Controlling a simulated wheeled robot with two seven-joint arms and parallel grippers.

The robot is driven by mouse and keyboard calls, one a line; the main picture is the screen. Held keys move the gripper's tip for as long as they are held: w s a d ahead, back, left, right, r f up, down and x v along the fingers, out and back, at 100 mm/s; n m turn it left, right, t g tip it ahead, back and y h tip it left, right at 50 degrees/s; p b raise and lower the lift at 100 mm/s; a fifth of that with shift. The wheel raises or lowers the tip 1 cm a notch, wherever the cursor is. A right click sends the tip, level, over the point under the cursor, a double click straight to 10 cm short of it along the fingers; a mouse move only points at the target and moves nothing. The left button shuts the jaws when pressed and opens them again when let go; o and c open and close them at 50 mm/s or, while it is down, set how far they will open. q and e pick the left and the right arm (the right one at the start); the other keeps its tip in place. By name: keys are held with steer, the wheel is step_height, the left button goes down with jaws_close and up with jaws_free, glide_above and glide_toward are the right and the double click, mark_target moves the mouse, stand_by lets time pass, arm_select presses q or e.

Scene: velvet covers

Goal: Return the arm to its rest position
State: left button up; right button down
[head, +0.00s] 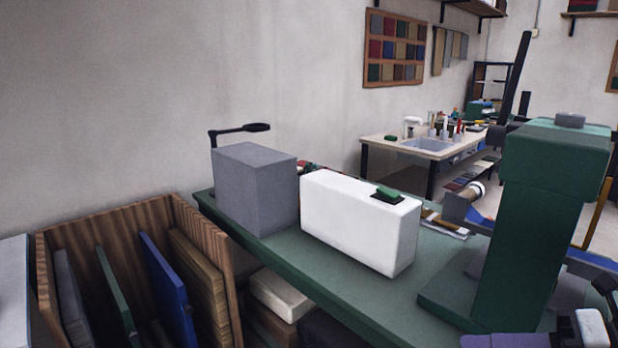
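Neither of my grippers shows clearly in the head view, and no arm of mine can be made out for sure. A green bench (400,305) runs from the middle to the lower right. A grey block (255,190) and a white block (355,222) stand on it side by side. A small dark green item (388,195) lies on top of the white block.
A tall green machine (535,220) stands at the bench's right, hiding what is behind. A wooden bin (55,250) with upright boards stands at lower left. Several mixed items crowd the lower right corner. A sink table (400,148) is farther back.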

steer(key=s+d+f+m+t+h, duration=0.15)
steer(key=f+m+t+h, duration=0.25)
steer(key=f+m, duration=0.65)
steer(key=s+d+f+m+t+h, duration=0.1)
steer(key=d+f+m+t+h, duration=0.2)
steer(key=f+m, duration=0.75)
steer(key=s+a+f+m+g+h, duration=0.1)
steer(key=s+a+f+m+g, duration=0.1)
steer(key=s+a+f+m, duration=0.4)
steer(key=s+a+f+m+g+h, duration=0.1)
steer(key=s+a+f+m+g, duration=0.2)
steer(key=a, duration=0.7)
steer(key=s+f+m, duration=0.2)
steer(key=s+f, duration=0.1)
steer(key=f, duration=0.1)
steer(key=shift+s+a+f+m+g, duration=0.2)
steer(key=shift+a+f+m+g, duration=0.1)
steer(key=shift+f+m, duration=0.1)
